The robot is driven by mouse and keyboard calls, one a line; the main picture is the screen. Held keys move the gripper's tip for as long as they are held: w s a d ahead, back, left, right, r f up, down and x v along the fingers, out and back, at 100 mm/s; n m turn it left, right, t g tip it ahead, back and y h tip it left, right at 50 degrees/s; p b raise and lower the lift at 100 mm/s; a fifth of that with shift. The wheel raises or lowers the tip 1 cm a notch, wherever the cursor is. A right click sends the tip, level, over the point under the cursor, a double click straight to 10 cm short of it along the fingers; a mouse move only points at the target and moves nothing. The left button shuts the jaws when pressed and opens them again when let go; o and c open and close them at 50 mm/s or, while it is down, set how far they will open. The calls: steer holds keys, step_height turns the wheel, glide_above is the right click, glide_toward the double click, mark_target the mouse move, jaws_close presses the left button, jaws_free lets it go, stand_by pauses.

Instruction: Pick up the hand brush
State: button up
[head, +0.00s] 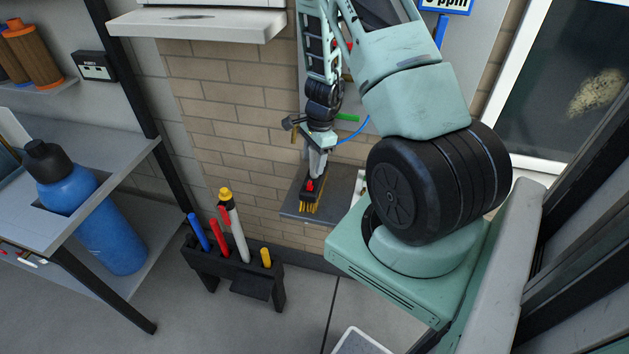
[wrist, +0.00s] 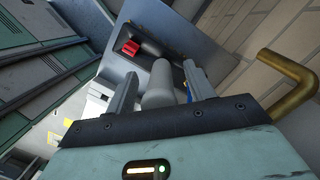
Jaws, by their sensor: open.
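The hand brush (head: 309,194) has a dark head, a red patch and yellow bristles. It rests on a small grey wall shelf (head: 338,208) in the head view. In the wrist view its dark head with the red patch (wrist: 131,47) is beyond the fingertips, and a grey cylindrical handle (wrist: 158,82) points toward my palm. My gripper (head: 318,163) is directly above the brush, pointing down. In the wrist view my gripper (wrist: 159,72) is open, with one finger on each side of the handle. I cannot tell whether either finger touches it.
A brick wall (head: 235,110) stands behind the shelf. A black floor rack (head: 235,270) at the lower left holds several coloured tubes. A brass pipe (wrist: 290,72) shows at the right in the wrist view.

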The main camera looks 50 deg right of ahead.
jaws_close()
steer(key=shift+r, duration=0.1)
stand_by(1.2)
